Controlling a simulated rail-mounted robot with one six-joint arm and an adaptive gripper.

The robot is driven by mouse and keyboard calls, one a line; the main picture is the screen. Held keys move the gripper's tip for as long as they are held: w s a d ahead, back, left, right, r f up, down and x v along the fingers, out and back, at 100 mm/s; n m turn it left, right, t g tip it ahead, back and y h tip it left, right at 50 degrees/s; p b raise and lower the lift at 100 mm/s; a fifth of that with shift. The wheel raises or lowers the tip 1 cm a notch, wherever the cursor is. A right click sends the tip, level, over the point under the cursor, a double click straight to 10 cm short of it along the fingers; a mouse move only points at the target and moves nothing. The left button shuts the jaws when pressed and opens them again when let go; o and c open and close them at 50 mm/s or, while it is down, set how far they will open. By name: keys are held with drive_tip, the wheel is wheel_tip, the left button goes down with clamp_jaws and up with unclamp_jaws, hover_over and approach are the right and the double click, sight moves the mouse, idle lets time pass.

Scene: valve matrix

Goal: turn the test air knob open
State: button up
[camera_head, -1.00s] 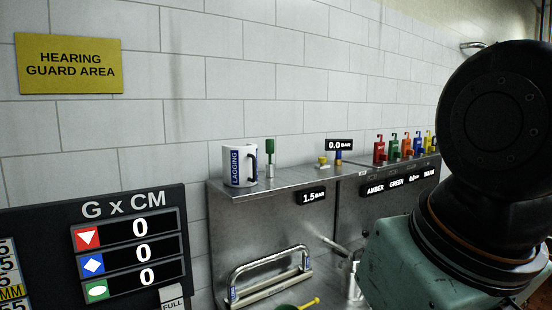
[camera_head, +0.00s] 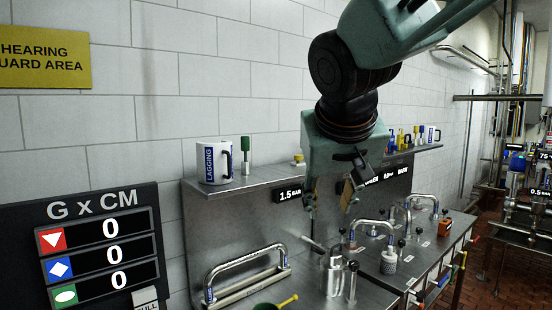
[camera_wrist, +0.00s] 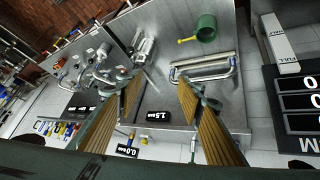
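No knob in view carries a readable "test air" label, so I cannot tell which one it is. A small yellow knob (camera_head: 299,159) sits on the steel shelf (camera_head: 262,183), left of my gripper; it shows in the wrist view (camera_wrist: 143,141). A green-handled fitting (camera_head: 246,152) stands upright farther left, beside a white mug (camera_head: 214,163). My gripper (camera_head: 328,207) points down in front of the shelf, fingers apart and empty. The wrist view shows its two tan fingers (camera_wrist: 159,80) wide open, with the 1.5 BAR display (camera_wrist: 158,116) between them.
A steel bench below holds a large curved handle (camera_head: 245,276), a green cup (camera_head: 270,306) and several bent pipes (camera_head: 372,228). A black G x CM board (camera_head: 85,255) stands at left.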

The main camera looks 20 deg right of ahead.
drive_tip(key=w+d+r+t+h+b, duration=0.1)
drive_tip(key=w+d+r, duration=0.15)
drive_tip(key=w, duration=0.55)
drive_tip(key=w+d+r+m+t+b, duration=0.15)
drive_tip(key=w+d, duration=0.25)
drive_tip(key=w, duration=0.4)
drive_tip(key=w+d+r+t+h, duration=0.1)
drive_tip(key=w+d+r, duration=0.15)
drive_tip(key=w, duration=0.55)
drive_tip(key=t+b, duration=0.2)
approach(299, 156)
drive_tip(key=s+r, duration=0.2)
drive_tip(key=s, duration=0.1)
drive_tip(key=shift+a+y, duration=0.35)
drive_tip(key=shift+y, duration=0.05)
drive_tip(key=shift+r, duration=0.1)
drive_tip(key=shift+w, duration=0.2)
drive_tip(key=shift+p+x, duration=0.95)
drive_tip(key=shift+x, duration=5.85)
drive_tip(key=c, duration=0.9)
